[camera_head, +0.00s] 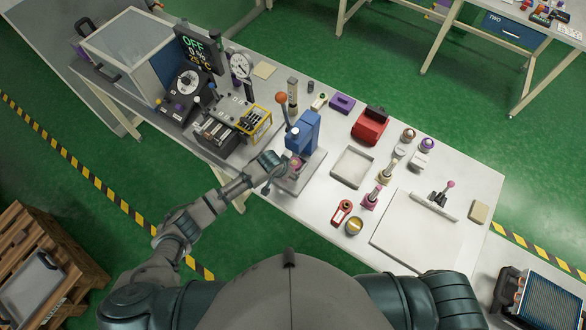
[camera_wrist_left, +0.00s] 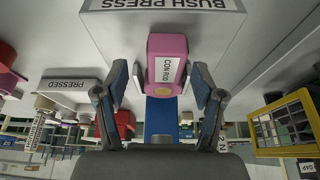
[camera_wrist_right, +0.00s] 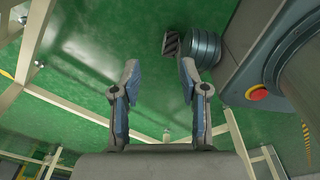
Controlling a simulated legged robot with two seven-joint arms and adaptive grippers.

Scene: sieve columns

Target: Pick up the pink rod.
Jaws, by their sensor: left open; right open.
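The pink rod (camera_wrist_left: 167,50), a block with a white CON ROD label, sits at the blue bush press. In the head view a small bit of the pink rod (camera_head: 295,163) shows at the foot of the blue press (camera_head: 302,135). My left gripper (camera_wrist_left: 158,80) is open, with a finger on each side of the pink rod and gaps visible between. In the head view my left gripper (camera_head: 272,163) is beside the press. My right gripper (camera_wrist_right: 157,75) is open and empty above the green floor; it does not show in the head view.
The press base carries a BUSH PRESS label (camera_wrist_left: 165,5). A yellow-framed rack (camera_head: 256,120) stands left of the press. A pale tray (camera_head: 353,166), a red box (camera_head: 370,125) and pink-based posts (camera_head: 371,199) are to its right. A white board (camera_head: 415,235) lies further right.

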